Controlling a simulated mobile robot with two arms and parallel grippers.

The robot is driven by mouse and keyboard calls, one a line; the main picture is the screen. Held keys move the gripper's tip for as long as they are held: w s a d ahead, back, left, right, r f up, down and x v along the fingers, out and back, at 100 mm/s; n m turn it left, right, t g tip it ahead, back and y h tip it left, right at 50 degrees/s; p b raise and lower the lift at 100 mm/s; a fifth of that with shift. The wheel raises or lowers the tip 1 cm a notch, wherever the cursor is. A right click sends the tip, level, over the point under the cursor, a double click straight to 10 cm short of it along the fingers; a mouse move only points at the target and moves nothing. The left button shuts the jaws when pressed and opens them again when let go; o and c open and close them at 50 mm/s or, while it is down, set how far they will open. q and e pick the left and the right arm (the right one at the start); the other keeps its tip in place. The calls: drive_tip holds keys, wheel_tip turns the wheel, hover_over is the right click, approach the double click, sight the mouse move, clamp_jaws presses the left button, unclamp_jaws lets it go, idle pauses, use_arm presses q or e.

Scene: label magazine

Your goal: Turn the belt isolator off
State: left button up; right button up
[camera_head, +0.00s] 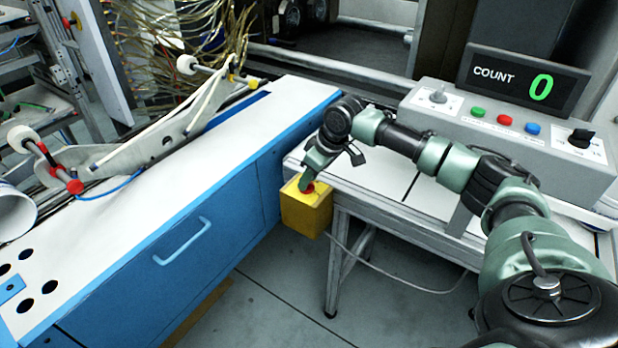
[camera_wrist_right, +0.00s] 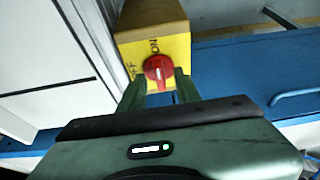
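The belt isolator is a yellow box (camera_head: 306,214) with a red knob (camera_head: 307,187) on its face, at the end of the white bench. In the right wrist view the knob (camera_wrist_right: 158,70) is upright, in line with the ON label (camera_wrist_right: 154,46); the OFF label (camera_wrist_right: 131,72) is to its left. My right gripper (camera_head: 307,182) is at the box and partly covers the knob in the head view. In the right wrist view its fingers (camera_wrist_right: 160,84) are apart, one on each side of the knob, with no clear grip on it. My left gripper is not in view.
A blue cabinet with a white top (camera_head: 235,131) stands close left of the isolator. A grey control box (camera_head: 510,132) with coloured buttons and a black knob sits on the bench, under a COUNT display (camera_head: 525,82) reading 0. A cable (camera_head: 400,284) hangs below.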

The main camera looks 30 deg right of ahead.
drive_tip(key=shift+w+f, duration=0.1)
drive_tip(key=shift+f, duration=0.1)
clamp_jaws()
